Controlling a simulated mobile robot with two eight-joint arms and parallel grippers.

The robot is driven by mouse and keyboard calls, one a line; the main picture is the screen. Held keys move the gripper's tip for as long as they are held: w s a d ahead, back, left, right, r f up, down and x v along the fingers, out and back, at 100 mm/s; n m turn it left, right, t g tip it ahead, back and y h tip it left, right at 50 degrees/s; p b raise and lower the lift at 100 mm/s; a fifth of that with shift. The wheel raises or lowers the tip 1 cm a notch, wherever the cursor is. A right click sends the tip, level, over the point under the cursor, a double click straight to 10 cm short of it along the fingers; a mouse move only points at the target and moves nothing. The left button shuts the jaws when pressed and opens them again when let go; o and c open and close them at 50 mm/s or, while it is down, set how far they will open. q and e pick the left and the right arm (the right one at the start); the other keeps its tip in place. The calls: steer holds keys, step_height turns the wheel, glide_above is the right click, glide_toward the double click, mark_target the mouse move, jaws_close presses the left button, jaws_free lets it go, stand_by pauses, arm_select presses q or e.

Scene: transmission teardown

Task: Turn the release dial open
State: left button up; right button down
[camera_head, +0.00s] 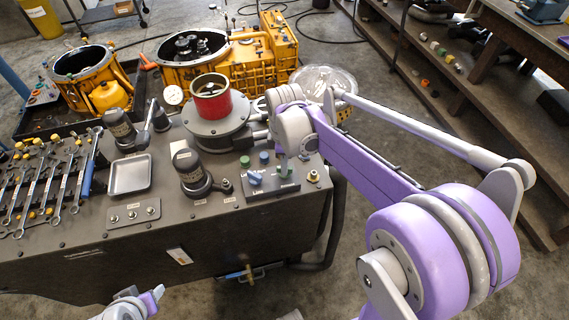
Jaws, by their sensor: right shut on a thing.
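A small dark control panel (272,190) sits on the near right part of the bench top. I cannot read the panel's labels or the dial's setting. Part of my left arm's end, the left gripper (130,304), shows at the bottom edge, cut off by the frame; its fingers cannot be made out.
A red-rimmed cylinder (211,98) stands on a round grey base behind the panel. Dark knobbed posts (190,170), a metal tray (130,175) and several wrenches (62,180) are to the left. Orange housings (240,55) stand behind. Wooden shelves (470,100) are at right.

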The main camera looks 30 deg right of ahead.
stand_by(0.4)
steer(key=c, duration=0.9)
jaws_free()
steer(key=shift+o, duration=0.2)
steer(key=shift+r, duration=0.1)
step_height(320, 180, up, 11)
steer(key=shift+f+p, duration=0.2)
steer(key=shift+p, duration=0.15)
steer(key=s+a+f+m+t, duration=0.2)
steer(key=s+a+f+m, duration=0.1)
steer(key=s+f+m, duration=0.2)
steer(key=s+a+f+m+t, duration=0.3)
steer(key=s+f+m, duration=0.3)
steer(key=s, duration=0.4)
steer(key=shift+s+a+t, duration=0.15)
steer(key=shift+a+t, duration=0.15)
steer(key=shift+a, duration=0.05)
